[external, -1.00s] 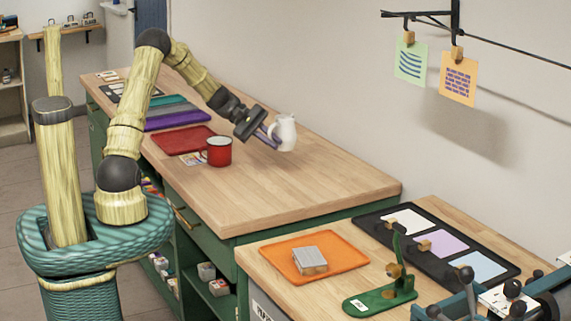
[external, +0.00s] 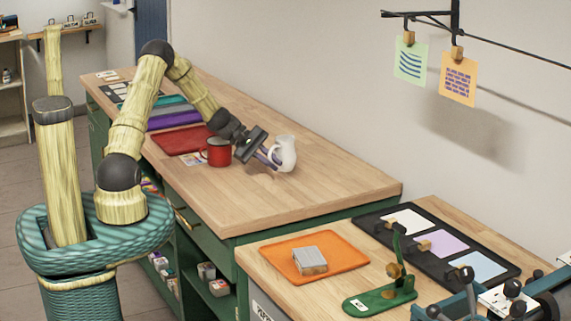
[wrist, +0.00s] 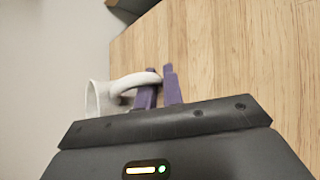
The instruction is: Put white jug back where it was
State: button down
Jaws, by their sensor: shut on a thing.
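The white jug (external: 284,153) is at the wall side of the wooden bench in the external view, tilted. My gripper (external: 272,158) is at its left side with purple fingers. In the wrist view my gripper (wrist: 160,90) is shut on the handle of the white jug (wrist: 118,90). Most of the jug's body lies to the left of the fingers there. I cannot tell for sure whether the jug's base touches the bench.
A red mug (external: 218,152) stands left of my gripper, near a red tray (external: 175,141). The bench top (external: 320,190) is clear toward the front right. A lower bench holds an orange tray (external: 345,262) and a black tray with coloured cards.

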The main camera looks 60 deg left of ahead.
jog(key=shift+f, duration=1.6)
jog(key=shift+f, duration=0.1)
jog(key=c, duration=1.5)
grip_release()
jog(key=shift+c, duration=0.2)
jog(key=shift+r, duration=0.2)
jog(key=v, duration=1.2)
jog(key=shift+f, duration=0.1)
